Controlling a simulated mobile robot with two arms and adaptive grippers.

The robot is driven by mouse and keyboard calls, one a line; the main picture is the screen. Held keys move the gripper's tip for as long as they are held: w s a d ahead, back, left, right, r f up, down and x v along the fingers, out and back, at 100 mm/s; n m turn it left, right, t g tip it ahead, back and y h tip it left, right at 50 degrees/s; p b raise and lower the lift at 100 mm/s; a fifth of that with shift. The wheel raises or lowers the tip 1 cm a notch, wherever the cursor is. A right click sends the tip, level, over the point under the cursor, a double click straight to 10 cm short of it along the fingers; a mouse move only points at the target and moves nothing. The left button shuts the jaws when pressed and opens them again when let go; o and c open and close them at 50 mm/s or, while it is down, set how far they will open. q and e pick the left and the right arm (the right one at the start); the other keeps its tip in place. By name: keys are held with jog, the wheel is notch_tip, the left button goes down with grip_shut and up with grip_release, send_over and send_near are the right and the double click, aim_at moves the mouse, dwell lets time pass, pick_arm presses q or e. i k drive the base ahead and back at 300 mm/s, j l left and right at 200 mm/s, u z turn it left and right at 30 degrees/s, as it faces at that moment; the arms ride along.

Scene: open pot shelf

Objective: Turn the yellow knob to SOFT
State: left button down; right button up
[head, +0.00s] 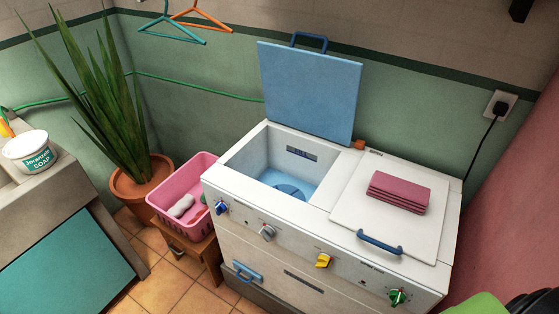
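The yellow knob (323,261) sits on the sloping front panel of a white twin-tub washing machine (290,238). It is the third knob from the left, between a grey knob (267,232) and a green knob (398,297). Small markings surround it, but they are too small to read, so I cannot tell which setting it points to. Nothing touches the knob. Neither of my grippers can be made out in the head view.
A blue lid (310,92) stands open over the left tub. Folded pink cloth (399,191) lies on the right lid, behind a blue handle (380,242). A pink basket (182,224) stands left. Green and black shapes at bottom right are unclear.

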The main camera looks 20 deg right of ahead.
aim_at(324, 261)
jog(key=l+z, duration=0.1)
jog(key=z, duration=0.25)
jog(key=l+z, duration=0.15)
jog(key=z, duration=0.2)
